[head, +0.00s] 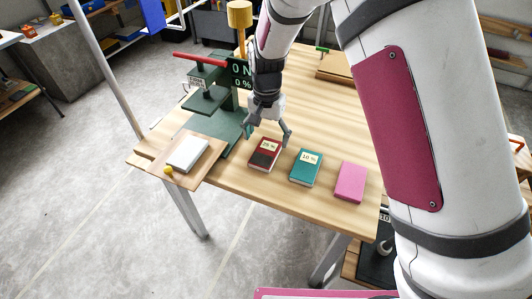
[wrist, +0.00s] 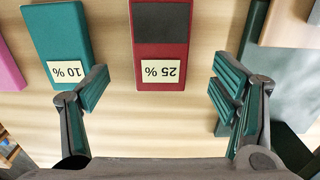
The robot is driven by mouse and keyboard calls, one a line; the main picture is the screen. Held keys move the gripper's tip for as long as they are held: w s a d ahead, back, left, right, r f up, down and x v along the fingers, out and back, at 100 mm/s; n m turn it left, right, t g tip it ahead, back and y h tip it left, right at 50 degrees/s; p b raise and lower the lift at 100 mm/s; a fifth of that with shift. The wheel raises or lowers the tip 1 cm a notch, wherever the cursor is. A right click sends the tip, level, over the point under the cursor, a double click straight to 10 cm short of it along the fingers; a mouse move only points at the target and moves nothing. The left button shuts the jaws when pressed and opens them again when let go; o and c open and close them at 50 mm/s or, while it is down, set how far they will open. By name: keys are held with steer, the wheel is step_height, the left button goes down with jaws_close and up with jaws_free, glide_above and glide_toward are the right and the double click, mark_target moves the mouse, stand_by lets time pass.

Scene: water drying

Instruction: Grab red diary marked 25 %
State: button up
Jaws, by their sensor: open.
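The red diary (head: 264,158) lies flat on the wooden table, with a dark patch and a cream label reading 25 %. In the wrist view the red diary (wrist: 160,60) is at the top centre, its label upside down. My gripper (head: 267,130) is open above the diary's far end in the head view. In the wrist view my gripper's fingers (wrist: 165,85) are spread wide to either side of the diary's label end, with nothing between them. I cannot tell the exact height of the fingertips above the table.
A teal diary marked 10 % (head: 306,167) and a pink diary (head: 350,181) lie to the right. A green press stand (head: 214,125) with a display is close on the left. A white block (head: 187,153) sits on a board (head: 205,168) at the table's left corner.

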mark_target(266, 152)
steer(key=shift+s+a+f, duration=0.1)
steer(key=shift+s+f, duration=0.05)
steer(key=shift+f, duration=2.55)
steer(key=shift+c, duration=0.6)
steer(key=c, duration=1.2)
